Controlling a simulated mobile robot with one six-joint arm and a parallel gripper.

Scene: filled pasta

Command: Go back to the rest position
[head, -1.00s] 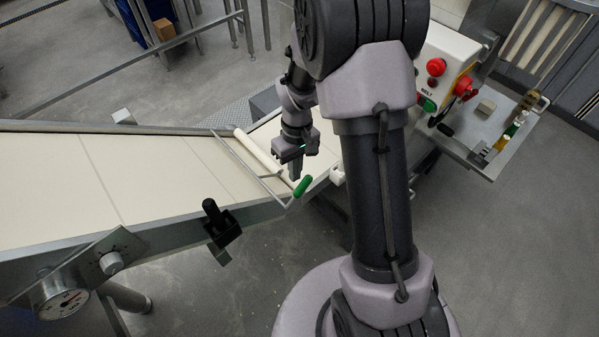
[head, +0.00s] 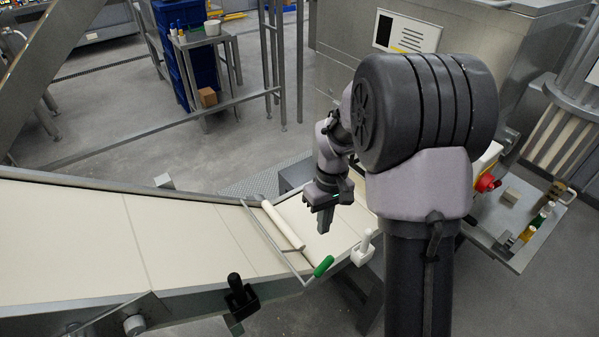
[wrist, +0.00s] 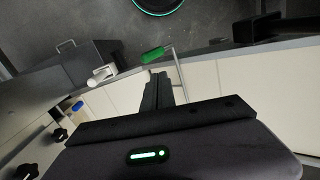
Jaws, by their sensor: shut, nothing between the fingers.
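My gripper (head: 324,220) is shut and empty. In the head view it hangs above the pale conveyor belt, just right of the white roller (head: 283,224). In the wrist view its two fingers (wrist: 158,92) are together, with the belt behind them.
A red button (head: 487,183) and a metal side tray (head: 475,236) are at the right. A steel table (head: 205,42) stands at the back.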

